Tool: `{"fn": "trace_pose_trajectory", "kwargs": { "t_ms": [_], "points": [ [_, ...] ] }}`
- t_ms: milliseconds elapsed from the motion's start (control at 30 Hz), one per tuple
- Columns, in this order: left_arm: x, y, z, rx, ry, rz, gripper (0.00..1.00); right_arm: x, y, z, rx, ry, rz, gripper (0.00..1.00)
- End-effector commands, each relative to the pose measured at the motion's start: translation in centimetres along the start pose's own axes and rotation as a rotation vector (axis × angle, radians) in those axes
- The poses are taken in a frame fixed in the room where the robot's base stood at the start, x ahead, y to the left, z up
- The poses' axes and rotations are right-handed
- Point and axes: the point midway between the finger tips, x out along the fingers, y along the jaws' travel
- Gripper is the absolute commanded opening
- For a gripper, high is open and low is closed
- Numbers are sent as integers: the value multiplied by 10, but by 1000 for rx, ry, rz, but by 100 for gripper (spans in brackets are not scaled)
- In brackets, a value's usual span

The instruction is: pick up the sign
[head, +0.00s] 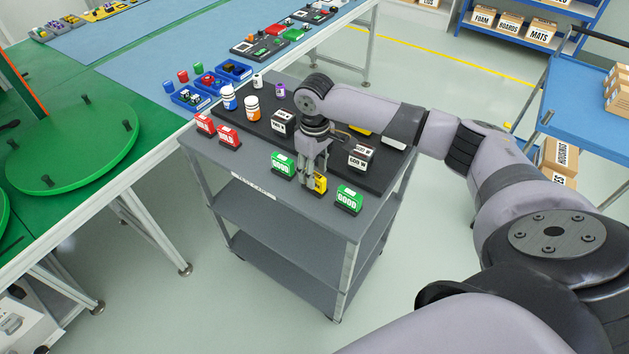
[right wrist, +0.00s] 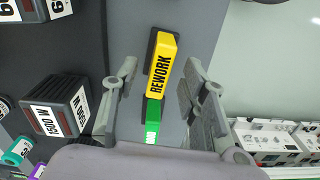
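A yellow REWORK sign on a dark base stands near the front edge of the grey cart; it shows in the head view (head: 320,185) and in the right wrist view (right wrist: 163,66). My right gripper (head: 314,174) points down over it. In the right wrist view my right gripper's (right wrist: 160,70) fingers are apart, one on each side of the sign, with gaps visible. The fingers partly hide the sign in the head view. Green GOOD signs (head: 283,164) (head: 348,198) stand to either side of it. My left gripper is not in view.
Red signs (head: 205,124) stand at the cart's left end. A dark tray (head: 372,180) on the grey cart (head: 262,203) holds weight blocks (head: 360,157) and bottles (head: 252,107) behind the sign. A green turntable (head: 72,148) lies left. Floor is open in front of the cart.

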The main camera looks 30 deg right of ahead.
Motion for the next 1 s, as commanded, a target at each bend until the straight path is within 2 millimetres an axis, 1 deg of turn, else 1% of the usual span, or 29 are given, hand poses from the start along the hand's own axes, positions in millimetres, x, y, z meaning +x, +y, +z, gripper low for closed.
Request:
{"fn": "trace_pose_trajectory", "kwargs": {
  "t_ms": [100, 167, 400, 467, 1000],
  "points": [
    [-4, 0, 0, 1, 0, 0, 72, 14, 0, 0, 0, -1, 0, 40],
    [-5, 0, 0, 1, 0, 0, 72, 18, 0, 0, -1, 0, 1, 40],
    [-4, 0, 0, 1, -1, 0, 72, 21, 0, 0, -1, 1, 1, 40],
    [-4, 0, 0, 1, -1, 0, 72, 20, 0, 0, -1, 1, 1, 37],
    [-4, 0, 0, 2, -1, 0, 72, 20, 0, 0, -1, 1, 1, 1]
  ]
}}
